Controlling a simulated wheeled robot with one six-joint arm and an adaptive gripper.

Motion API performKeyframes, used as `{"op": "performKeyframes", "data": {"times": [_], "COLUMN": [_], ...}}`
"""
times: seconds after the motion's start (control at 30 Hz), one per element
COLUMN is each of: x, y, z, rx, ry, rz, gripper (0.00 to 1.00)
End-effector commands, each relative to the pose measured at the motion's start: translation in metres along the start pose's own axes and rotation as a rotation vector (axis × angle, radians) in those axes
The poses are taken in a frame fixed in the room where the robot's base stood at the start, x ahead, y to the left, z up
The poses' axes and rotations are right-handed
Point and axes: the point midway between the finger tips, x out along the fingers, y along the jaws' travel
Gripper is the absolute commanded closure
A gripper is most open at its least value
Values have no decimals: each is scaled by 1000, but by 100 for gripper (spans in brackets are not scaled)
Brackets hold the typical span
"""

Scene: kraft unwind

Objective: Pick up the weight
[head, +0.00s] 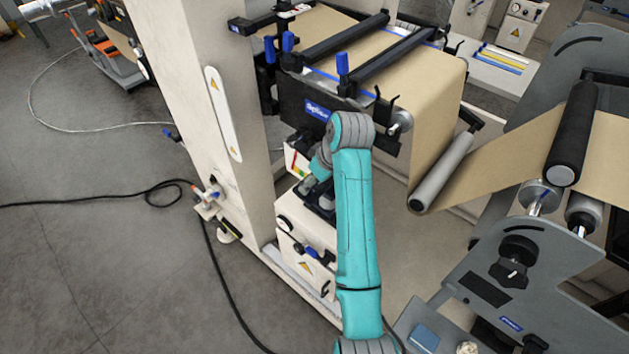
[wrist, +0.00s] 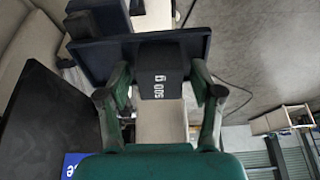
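The weight (wrist: 160,72) is a dark block with white "500 g" lettering, in the upper middle of the wrist view. It is at a dark tray-like plate (wrist: 98,60). My gripper (wrist: 161,82) has its two green fingers spread, one on each side of the weight. A narrow gap shows at the left finger; contact at the right finger is hard to tell. In the head view my teal arm reaches down to the machine's side and hides most of the gripper. The weight cannot be made out there.
The unwind machine's black side plate (head: 300,115) and brown kraft web (head: 400,75) are close by. A black cable (head: 225,280) lies on the open grey floor to the left.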

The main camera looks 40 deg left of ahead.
Motion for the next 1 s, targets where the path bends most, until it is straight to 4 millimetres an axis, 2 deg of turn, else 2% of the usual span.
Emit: {"op": "performKeyframes", "data": {"times": [0.03, 0.2, 0.23, 0.53, 0.63, 1.0], "x": [0, 0, 0, -2, -8, -67], "y": [0, 0, 0, 0, 0, 0], "z": [0, 0, 0, -1, -4, -28], "rx": [0, 0, 0, 0, -1, -1], "ry": [0, 0, 0, 2, 3, 4], "rz": [0, 0, 0, 1, 2, 2], "gripper": [54, 97, 100, 100, 100, 100]}}
